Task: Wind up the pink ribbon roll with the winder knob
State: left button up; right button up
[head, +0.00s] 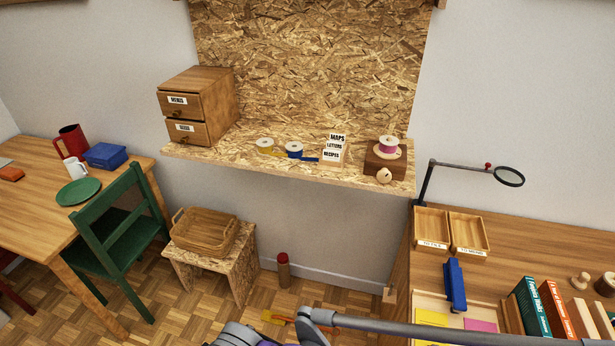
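The pink ribbon roll (388,143) sits flat on a pale round disc on top of a dark wooden winder block (373,162). The block stands near the right end of the OSB shelf (230,151). The pale round winder knob (384,175) is on the block's front face. I cannot make out a loose ribbon end on the pink roll. Neither gripper shows in the head view.
A yellow roll (265,146), a blue roll (294,149) and a labelled card holder (334,151) stand left of the winder. A drawer box (200,103) is at the shelf's left. A magnifier lamp (509,177) rises above the right desk (540,250).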

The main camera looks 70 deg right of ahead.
aim_at(383, 176)
jog(key=i+j+z, duration=0.15)
jog(key=i, duration=0.25)
jog(key=i+j+z, duration=0.15)
jog(key=i, duration=0.25)
jog(key=i+j+z, duration=0.2)
jog(key=i, duration=0.2)
jog(key=i+z, duration=0.1)
jog(key=z, duration=0.3)
jog(key=i+z, duration=0.15)
jog(key=z, duration=0.3)
jog(key=i+j+z, duration=0.1)
jog(key=z, duration=0.3)
jog(key=i+j+z, duration=0.1)
jog(key=z, duration=0.3)
jog(key=i+z, duration=0.1)
jog(key=z, duration=0.3)
jog(key=i+j+z, duration=0.1)
jog(key=z, duration=0.3)
jog(key=j+z, duration=0.15)
jog(key=z, duration=0.25)
jog(key=i+j+z, duration=0.15)
jog(key=z, duration=0.25)
